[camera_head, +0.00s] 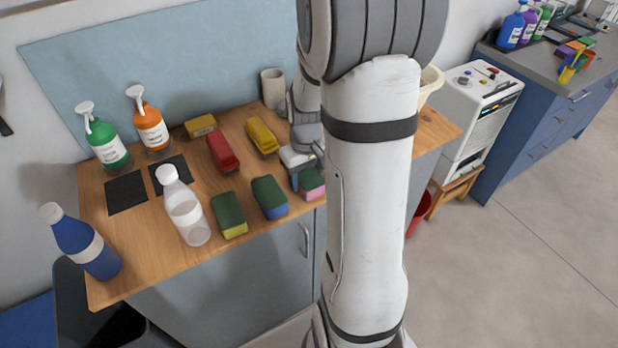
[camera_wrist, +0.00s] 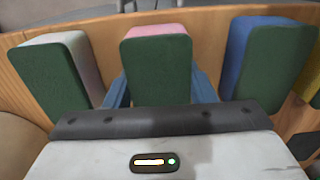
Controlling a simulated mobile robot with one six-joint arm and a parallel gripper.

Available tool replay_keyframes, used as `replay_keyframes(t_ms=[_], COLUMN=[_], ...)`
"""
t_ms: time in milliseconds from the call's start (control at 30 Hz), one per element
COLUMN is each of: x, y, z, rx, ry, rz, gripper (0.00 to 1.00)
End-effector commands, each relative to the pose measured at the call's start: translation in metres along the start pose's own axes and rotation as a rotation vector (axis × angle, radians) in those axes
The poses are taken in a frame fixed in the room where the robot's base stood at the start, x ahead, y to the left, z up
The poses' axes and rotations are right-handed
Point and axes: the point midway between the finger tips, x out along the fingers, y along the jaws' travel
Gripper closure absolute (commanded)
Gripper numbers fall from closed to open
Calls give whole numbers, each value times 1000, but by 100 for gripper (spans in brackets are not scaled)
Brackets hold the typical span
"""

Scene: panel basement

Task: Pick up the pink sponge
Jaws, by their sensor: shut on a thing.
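The pink sponge (camera_head: 312,184) is near the front edge of the wooden worktop, at the right end of the front row, partly hidden by my arm. In the wrist view the pink sponge (camera_wrist: 157,62) stands in the middle, with a dark green scouring face and a pink edge on top. My gripper (camera_head: 305,168) is over it, and in the wrist view its blue-grey fingers (camera_wrist: 160,85) are on both sides of the sponge, shut on it. I cannot tell whether the sponge touches the worktop.
A blue sponge (camera_head: 270,198) and a yellow sponge (camera_head: 229,215) stand left of it in the head view. A white sponge (camera_wrist: 62,68) stands on its other side in the wrist view. Bottles stand further left.

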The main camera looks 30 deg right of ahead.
Motion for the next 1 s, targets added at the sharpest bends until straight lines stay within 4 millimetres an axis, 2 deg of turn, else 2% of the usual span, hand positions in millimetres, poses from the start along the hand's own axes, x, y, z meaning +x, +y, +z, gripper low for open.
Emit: replay_keyframes(t_ms=[100,267,367,800,1000], x=[0,-1,-8,-87,-100], y=[0,0,1,1,1], z=[0,0,-1,0,0], rx=[0,1,1,2,2], ry=[0,1,4,4,1], rz=[0,0,1,1,0], gripper=[74,74,74,74,74])
